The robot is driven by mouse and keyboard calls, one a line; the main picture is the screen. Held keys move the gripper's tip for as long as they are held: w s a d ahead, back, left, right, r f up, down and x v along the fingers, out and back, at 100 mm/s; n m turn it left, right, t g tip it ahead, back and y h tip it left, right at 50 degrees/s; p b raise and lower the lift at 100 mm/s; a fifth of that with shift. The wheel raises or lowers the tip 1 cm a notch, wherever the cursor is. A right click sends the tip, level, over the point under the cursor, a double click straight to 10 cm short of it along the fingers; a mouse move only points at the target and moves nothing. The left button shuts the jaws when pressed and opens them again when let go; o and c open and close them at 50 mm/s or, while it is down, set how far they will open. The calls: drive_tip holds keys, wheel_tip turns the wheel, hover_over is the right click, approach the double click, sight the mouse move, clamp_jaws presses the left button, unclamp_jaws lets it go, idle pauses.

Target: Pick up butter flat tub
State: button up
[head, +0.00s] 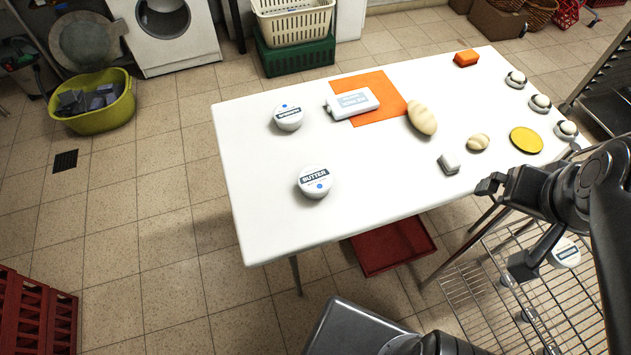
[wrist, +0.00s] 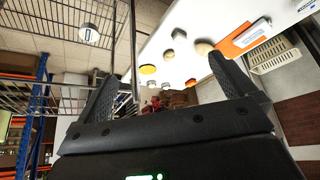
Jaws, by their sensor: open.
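The butter flat tub (head: 314,182) is a round white tub with a dark label reading BUTTER and a blue dot. It stands on the white table (head: 260,222), near its front left part. A similar round white tub (head: 288,117) with a dark label stands behind it; its label is too small to read surely. My gripper (head: 492,185) is at the table's right front edge, well to the right of the butter tub. In the wrist view my gripper (wrist: 165,95) shows two spread fingers with nothing between them.
An orange mat (head: 393,95) bears a white labelled package (head: 352,103). A potato-like item (head: 422,118), a small grey-white block (head: 449,163), a yellow disc (head: 526,140) and an orange block (head: 466,58) lie farther right. The table around the butter tub is clear. A wire rack (head: 480,290) stands right front.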

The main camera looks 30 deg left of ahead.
drive_tip(key=w+a+f+g+y, duration=0.1)
drive_tip(key=w+a+f+g, duration=0.15)
drive_tip(key=w+a, duration=0.7)
drive_tip(key=n+g+h, duration=0.1)
drive_tip(key=g, duration=0.2)
hover_over(315, 178)
wheel_tip(315, 178, down, 25)
drive_tip(key=shift+d+r, duration=0.1)
drive_tip(key=shift+w+f, duration=0.1)
drive_tip(key=shift+f, duration=3)
drive_tip(key=c, duration=1)
drive_tip(key=shift+o, duration=0.2)
drive_tip(key=shift+r, duration=0.15)
